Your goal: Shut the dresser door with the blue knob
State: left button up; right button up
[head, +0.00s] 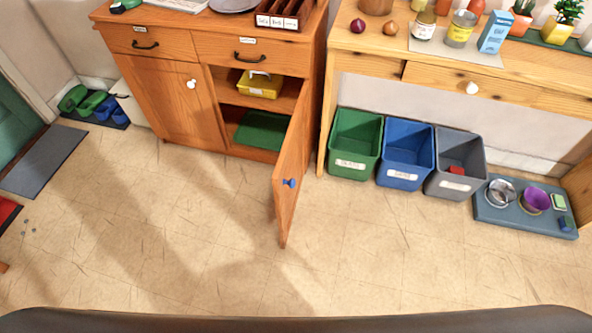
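The dresser (205,45) is orange wood and stands against the back wall, left of centre. Its right door (290,172) stands wide open and swings out toward me, with a blue knob (289,183) on it. Inside the open compartment are a yellow box (259,85) on the upper shelf and a flat green item (262,130) at the bottom. The left door (175,100) with a white knob (192,84) is shut. Neither of my grippers shows in the head view.
Green (355,143), blue (405,153) and grey bins (458,162) stand right of the open door, under a wooden counter (420,60). A blue-grey mat (500,222) with bowls lies further right. The floor (200,225) before the dresser is clear.

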aim_at(287, 175)
jog(key=i+l+u, duration=0.35)
jog(key=l, duration=0.3)
jog(key=i+l+u, duration=0.15)
jog(key=i+l, duration=0.05)
jog(key=l, duration=0.1)
